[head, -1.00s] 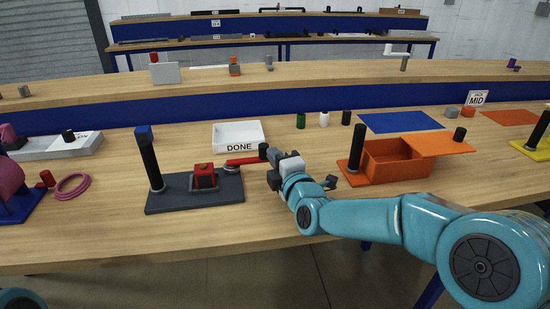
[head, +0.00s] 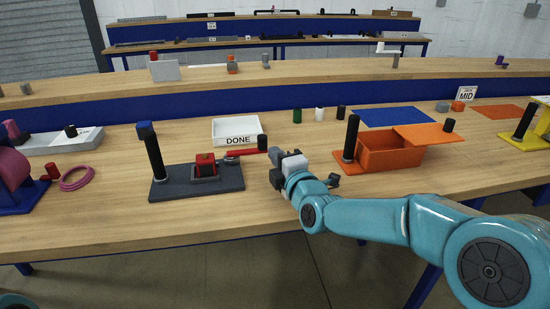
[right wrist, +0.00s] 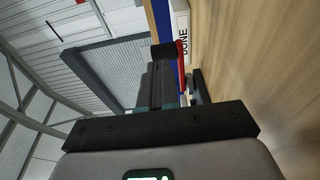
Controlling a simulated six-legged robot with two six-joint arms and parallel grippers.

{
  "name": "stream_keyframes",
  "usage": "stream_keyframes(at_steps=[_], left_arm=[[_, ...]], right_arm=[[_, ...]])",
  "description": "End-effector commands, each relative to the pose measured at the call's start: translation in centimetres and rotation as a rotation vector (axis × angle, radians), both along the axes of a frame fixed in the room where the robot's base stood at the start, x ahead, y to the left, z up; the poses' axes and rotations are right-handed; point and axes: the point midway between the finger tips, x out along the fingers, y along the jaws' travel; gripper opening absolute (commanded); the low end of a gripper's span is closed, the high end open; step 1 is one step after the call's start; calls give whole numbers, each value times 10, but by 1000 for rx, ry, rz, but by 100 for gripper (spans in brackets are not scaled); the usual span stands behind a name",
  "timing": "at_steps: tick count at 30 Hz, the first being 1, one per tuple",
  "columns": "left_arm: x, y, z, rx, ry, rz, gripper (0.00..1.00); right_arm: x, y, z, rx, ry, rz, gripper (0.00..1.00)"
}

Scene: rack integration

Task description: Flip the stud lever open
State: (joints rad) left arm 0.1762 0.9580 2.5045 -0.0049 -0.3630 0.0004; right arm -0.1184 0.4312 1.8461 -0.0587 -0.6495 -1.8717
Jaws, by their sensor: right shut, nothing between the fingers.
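The stud lever is a red handle (head: 242,153) lying low and pointing right from a red block (head: 205,165) on a dark grey base plate (head: 177,189). A black knob (head: 262,143) stands at the handle's outer end. A black post with a blue top (head: 151,150) rises from the plate's left side. My right gripper (head: 275,166) is shut and empty, just right of and nearer than the knob, apparently apart from it. In the right wrist view a red strip, probably the handle (right wrist: 182,52), shows beyond the dark fingers. My left gripper is not in view.
A white tray marked DONE (head: 237,141) stands behind the lever. An orange box (head: 390,160) with a black post (head: 350,138) is close to the right of my gripper. A pink ring (head: 76,179) lies at left. The bench front before the plate is clear.

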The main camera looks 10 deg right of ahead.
Motion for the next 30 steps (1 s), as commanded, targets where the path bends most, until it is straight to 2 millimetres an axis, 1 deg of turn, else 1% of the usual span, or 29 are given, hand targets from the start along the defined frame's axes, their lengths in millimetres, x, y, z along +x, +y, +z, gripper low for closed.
stream_keyframes(at_steps=[1,10,15,18,21,30], left_arm=[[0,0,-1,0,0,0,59],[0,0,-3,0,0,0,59],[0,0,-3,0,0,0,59],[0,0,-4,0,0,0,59],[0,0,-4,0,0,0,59],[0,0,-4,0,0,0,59]], right_arm=[[-2,-4,1,-1,-2,-2,0],[-39,-44,1,-1,-3,-4,0],[-59,-61,1,-1,-2,-3,0],[-66,-67,1,0,-2,-2,0],[-70,-69,1,0,-2,0,0],[-72,-68,1,0,-2,0,0]])
